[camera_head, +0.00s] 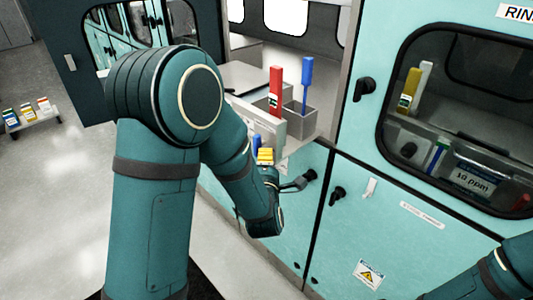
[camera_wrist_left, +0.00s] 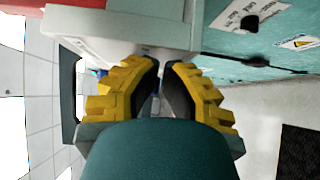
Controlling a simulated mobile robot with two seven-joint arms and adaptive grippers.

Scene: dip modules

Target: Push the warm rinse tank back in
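A pale grey tank drawer with a light front panel (camera_head: 269,126) stands out from the teal cabinet in the head view. A red upright handle (camera_head: 275,92) and a blue upright handle (camera_head: 306,84) rise from its compartments. I cannot read a label naming it the warm rinse tank. My left gripper (camera_head: 265,156) has yellow fingers and is low at the panel's front. In the left wrist view the fingers (camera_wrist_left: 164,64) are a little apart with nothing between them, and their tips are close to the pale panel (camera_wrist_left: 120,25). Contact is unclear. My right gripper is outside the frame.
A windowed rinse cabinet (camera_head: 366,150) stands to the right, with a black knob (camera_head: 337,193) on its lower door. A low rack of small boxes (camera_head: 30,118) stands on the floor at far left. The floor between is clear.

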